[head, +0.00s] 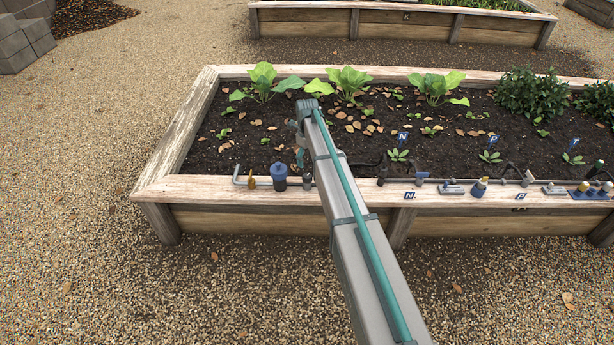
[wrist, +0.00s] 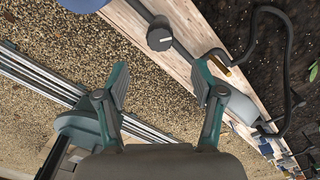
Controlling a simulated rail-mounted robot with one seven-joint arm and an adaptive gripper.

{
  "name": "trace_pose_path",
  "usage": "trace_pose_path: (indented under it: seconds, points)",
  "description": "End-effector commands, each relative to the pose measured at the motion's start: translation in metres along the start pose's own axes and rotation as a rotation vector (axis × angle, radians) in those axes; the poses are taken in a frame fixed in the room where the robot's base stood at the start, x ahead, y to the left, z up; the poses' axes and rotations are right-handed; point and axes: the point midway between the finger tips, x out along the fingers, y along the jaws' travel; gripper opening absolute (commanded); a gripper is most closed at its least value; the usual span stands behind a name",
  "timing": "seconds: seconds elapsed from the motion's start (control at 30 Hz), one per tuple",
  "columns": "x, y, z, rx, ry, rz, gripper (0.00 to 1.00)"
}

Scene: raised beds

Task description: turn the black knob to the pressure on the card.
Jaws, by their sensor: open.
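The black knob (wrist: 160,38), a dark round top, stands on the pale wooden ledge in the upper middle of the wrist view. In the head view, a small grey fitting (head: 307,181) beside my arm appears to be it. My gripper (wrist: 160,82) is open, with its teal fingers apart and nothing between them. The knob lies ahead of the gap between the fingertips, apart from both. In the head view my gripper (head: 300,155) is mostly hidden by my arm, just above the ledge. I cannot make out a pressure card or any gauge reading.
A blue-capped canister (head: 279,176) and a brass valve (head: 252,182) stand left of the fitting on the ledge (head: 205,187). A black hose (wrist: 287,70) loops at the right of the wrist view.

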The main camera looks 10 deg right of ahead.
Motion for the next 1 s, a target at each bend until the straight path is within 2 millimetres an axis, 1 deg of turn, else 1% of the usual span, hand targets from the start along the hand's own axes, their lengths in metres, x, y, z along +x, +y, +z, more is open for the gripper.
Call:
trace_pose_path:
  seconds: [0.3, 0.5, 0.6, 0.7, 1.0]
  points:
    - [0.053, 0.000, 0.000, -0.003, 0.001, 0.001, 0.68]
    - [0.082, 0.000, 0.000, -0.004, 0.001, 0.000, 0.68]
    - [0.090, 0.000, 0.000, -0.004, 0.001, 0.001, 0.68]
    - [0.095, 0.000, 0.000, -0.004, 0.000, 0.000, 0.68]
    - [0.097, 0.000, 0.000, -0.004, 0.000, 0.000, 0.68]
